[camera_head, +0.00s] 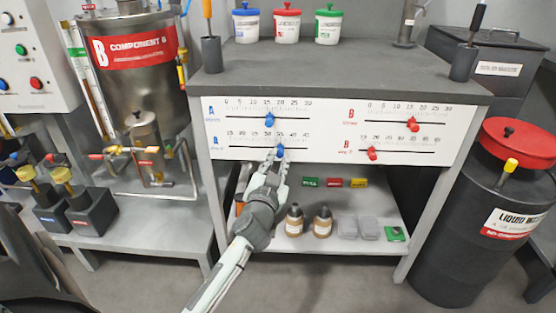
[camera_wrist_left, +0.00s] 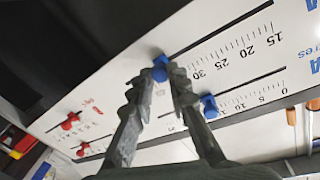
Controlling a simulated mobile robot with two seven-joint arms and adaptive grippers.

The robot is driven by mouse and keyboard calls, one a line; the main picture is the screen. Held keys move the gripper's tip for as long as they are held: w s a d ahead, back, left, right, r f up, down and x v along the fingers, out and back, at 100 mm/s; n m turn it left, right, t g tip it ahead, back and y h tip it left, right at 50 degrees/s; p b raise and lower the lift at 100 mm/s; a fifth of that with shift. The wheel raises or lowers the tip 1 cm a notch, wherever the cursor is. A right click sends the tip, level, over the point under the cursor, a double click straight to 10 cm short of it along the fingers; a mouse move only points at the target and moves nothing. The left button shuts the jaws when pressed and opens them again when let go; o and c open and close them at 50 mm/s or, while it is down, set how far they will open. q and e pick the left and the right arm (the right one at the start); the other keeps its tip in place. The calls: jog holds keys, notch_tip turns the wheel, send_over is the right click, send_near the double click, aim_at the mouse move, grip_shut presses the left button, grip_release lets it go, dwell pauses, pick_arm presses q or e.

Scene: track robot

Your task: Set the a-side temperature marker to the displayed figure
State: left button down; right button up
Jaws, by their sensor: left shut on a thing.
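A white panel (camera_head: 335,135) under the worktop's front edge carries two sliders lettered A with blue markers and two lettered B with red markers. My left gripper (camera_head: 279,158) is shut on the lower A marker (camera_head: 281,148), whose scale starts at 15; this marker sits just past 30. In the left wrist view the fingertips (camera_wrist_left: 166,76) flank this lower blue marker (camera_wrist_left: 160,67). The upper A marker (camera_head: 269,119) stands between 15 and 20 and also shows in the wrist view (camera_wrist_left: 209,106). I cannot make out a displayed temperature figure. My right gripper is not in view.
Red B markers (camera_head: 412,125) and (camera_head: 371,153) sit on the panel's right half. A steel tank (camera_head: 135,80) stands left, a dark red-lidded barrel (camera_head: 470,230) right. Bottles (camera_head: 322,222) and small boxes stand on the lower shelf. Lidded tubs (camera_head: 286,27) stand on the worktop.

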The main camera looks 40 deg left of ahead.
pick_arm(q)
jog(key=shift+d, duration=0.2)
jog(key=shift+w+d, duration=0.1)
jog(key=shift+w, duration=0.05)
jog(key=c, duration=1.5)
grip_release()
jog(key=shift+o, duration=0.2)
jog(key=shift+s+d, duration=0.1)
jog(key=shift+s, duration=0.15)
jog(key=v, duration=0.7)
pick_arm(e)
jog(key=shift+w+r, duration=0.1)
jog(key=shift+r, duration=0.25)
